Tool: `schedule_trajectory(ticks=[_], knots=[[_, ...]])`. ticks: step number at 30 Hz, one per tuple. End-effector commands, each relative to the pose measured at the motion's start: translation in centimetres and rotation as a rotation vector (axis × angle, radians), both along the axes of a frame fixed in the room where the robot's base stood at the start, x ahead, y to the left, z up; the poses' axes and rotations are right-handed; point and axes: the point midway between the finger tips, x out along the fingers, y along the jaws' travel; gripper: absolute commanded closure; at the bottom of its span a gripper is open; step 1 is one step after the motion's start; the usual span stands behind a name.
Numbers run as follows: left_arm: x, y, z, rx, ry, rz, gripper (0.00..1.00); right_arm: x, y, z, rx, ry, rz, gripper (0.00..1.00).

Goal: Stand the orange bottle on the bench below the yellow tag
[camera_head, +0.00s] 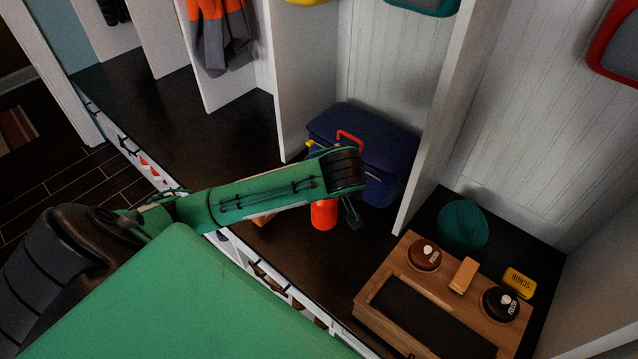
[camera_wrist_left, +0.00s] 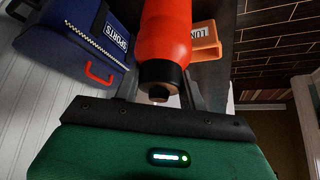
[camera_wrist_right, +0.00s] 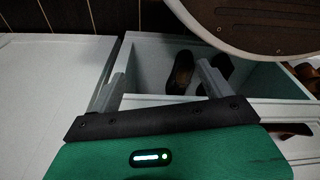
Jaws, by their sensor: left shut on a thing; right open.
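The orange bottle (camera_head: 324,213) shows partly below my left forearm in the head view, over the dark bench (camera_head: 190,118). In the left wrist view the bottle (camera_wrist_left: 167,35) has its black cap towards my left gripper (camera_wrist_left: 162,92), which is shut on it near the cap end. Whether its base touches the bench is hidden. The yellow tag (camera_head: 305,2) is cut off by the top edge of the head view. My right gripper (camera_wrist_right: 158,88) is open and empty, above a compartment with dark shoes (camera_wrist_right: 182,72).
A blue sports bag (camera_head: 375,140) stands beside the bottle. An orange lunch box (camera_wrist_left: 205,40) lies close by. White dividers (camera_head: 305,85) split the bench. A wooden shoe-care box (camera_head: 385,275) and a teal hat (camera_head: 462,225) are at right.

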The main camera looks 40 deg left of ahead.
Motion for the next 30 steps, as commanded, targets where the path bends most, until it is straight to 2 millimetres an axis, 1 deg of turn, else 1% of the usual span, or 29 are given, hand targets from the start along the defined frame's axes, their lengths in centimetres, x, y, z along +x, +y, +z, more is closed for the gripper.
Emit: schedule_trajectory(ticks=[1, 2, 3, 12, 15, 18, 23, 26, 30], knots=[[0.0, 0.0, -0.8, 0.000, 0.000, 0.000, 0.97, 0.6, 0.2, 0.5, 0.003, -0.004, -0.002, 0.18], [0.0, 0.0, -1.1, 0.000, 0.000, 0.000, 0.97, 0.9, 0.4, 1.0, 0.005, -0.006, -0.002, 0.18], [0.0, 0.1, -1.9, 0.003, 0.004, 0.000, 0.97, 1.0, 0.4, 1.4, 0.005, -0.004, -0.003, 0.18], [-0.1, 0.1, -10.0, 0.003, 0.003, -0.001, 0.97, 2.1, 0.9, 3.7, 0.009, -0.005, -0.006, 0.18], [-0.1, 0.1, -11.9, 0.003, 0.003, -0.001, 0.97, 2.3, 1.0, 4.3, 0.011, -0.006, -0.006, 0.18], [0.0, 0.1, -13.1, 0.002, 0.001, 0.000, 0.97, 2.5, 1.0, 4.7, 0.012, -0.006, -0.007, 0.18], [0.0, 0.0, -14.0, 0.001, 0.000, -0.002, 0.97, 2.6, 1.0, 5.0, 0.012, -0.006, -0.007, 0.18], [0.0, 0.1, -15.3, 0.002, 0.002, -0.001, 0.97, 2.7, 1.1, 5.3, 0.012, -0.008, -0.008, 0.18], [0.0, 0.0, -17.4, 0.001, 0.000, -0.002, 0.97, 3.0, 1.2, 6.0, 0.014, -0.010, -0.009, 0.18]])
